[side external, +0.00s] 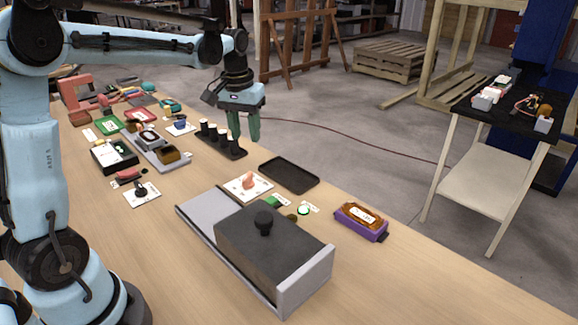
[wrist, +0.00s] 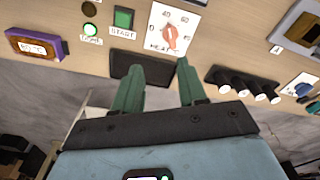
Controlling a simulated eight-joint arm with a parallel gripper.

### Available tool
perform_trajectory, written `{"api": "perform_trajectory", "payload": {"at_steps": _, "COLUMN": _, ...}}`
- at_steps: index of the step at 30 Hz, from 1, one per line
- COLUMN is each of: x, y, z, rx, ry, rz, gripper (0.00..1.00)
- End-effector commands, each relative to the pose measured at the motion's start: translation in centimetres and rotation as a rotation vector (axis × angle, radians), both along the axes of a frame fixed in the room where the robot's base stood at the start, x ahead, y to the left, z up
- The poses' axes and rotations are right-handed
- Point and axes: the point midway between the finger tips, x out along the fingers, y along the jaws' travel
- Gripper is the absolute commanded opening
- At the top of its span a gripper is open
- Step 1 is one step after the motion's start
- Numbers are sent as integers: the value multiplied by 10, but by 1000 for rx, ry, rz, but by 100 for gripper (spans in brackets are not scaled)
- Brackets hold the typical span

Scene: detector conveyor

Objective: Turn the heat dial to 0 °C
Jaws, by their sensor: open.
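The heat dial is a salmon-orange knob (side external: 249,180) on a white square plate on the table, between the conveyor box and the black tray. In the wrist view the knob (wrist: 170,39) sits on its plate marked "HEAT", with 40 and 60 legible along the scale. I cannot tell exactly which number it points to. My gripper (side external: 248,137) hangs above the table's far side, beyond the dial and apart from it. In the wrist view its two green fingers (wrist: 158,68) are spread and empty, with the dial above the gap between them.
A shallow black tray (side external: 289,175) lies beside the dial. A green START button (wrist: 123,18) and lit green lamp (wrist: 91,31) are close by. A grey conveyor box (side external: 280,245) stands nearer, a purple device (side external: 361,223) to the right, a rack of black cylinders (side external: 222,140) to the left.

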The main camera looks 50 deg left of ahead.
Motion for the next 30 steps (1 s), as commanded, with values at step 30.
{"api": "perform_trajectory", "payload": {"at_steps": 30, "x": 15, "y": 28, "z": -120, "rx": -29, "ry": 83, "rz": 74, "gripper": 42}}
